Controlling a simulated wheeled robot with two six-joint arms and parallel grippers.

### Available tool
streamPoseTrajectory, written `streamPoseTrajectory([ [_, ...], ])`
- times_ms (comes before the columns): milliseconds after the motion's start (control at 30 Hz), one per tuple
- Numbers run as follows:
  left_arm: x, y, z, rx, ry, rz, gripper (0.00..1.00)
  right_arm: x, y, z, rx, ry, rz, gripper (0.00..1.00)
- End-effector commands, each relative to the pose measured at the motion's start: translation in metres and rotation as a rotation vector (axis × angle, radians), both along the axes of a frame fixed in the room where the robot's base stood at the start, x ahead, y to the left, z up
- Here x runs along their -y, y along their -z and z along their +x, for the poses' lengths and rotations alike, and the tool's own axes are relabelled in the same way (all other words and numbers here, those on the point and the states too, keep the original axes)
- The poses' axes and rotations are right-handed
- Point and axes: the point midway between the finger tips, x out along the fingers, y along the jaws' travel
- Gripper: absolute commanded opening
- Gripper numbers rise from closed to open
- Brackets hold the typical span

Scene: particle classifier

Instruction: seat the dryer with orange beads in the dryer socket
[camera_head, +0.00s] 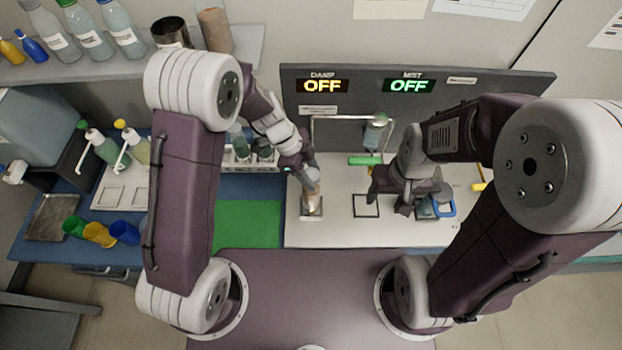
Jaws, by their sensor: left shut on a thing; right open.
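My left gripper (309,177) is shut on the dryer with orange beads (313,188), at the left part of the white worktop. The gripper covers the dryer's upper part. The dryer's lower end is over or in a small grey square holder (303,212), which looks like the dryer socket. I cannot tell whether it is fully down in it. My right gripper (404,208) is open above the worktop, between a black-outlined square (366,206) and a blue-handled item (445,208).
A clear tube (376,133) stands behind, near a green bar (365,161) and a thin metal frame. The back panel (440,108) shows DAMP OFF and MIST OFF. A rack of bottles (240,150) is left of the dryer. A green mat (247,224) lies clear at front left.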

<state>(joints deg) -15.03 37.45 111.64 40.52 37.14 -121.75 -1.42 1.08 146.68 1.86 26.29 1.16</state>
Motion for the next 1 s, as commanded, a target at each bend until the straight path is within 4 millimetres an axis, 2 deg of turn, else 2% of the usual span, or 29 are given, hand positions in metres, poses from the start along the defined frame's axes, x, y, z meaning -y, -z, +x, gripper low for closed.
streamPoseTrajectory([
  [300, 0.0, 0.038, -0.001, -0.003, -0.001, 0.001, 0.0, 0.0, -0.012, 0.0, 0.0, 0.0, 0.0, 0.58],
  [700, 0.001, 0.044, 0.0, 0.001, 0.0, 0.0, 0.0, 0.0, -0.005, 0.0, 0.0, 0.0, 0.0, 0.58],
  [733, 0.0, 0.044, 0.0, 0.0, 0.0, 0.0, 0.45, 0.0, -0.005, 0.0, 0.0, 0.0, 0.0, 0.58],
  [800, 0.0, 0.043, 0.0, 0.0, -0.001, 0.0, 0.64, 0.0, -0.006, 0.0, 0.0, 0.0, 0.0, 0.58],
  [1000, 0.0, 0.042, 0.0, 0.0, 0.0, 0.0, 0.64, 0.0, -0.007, 0.0, 0.0, 0.0, 0.0, 0.58],
])
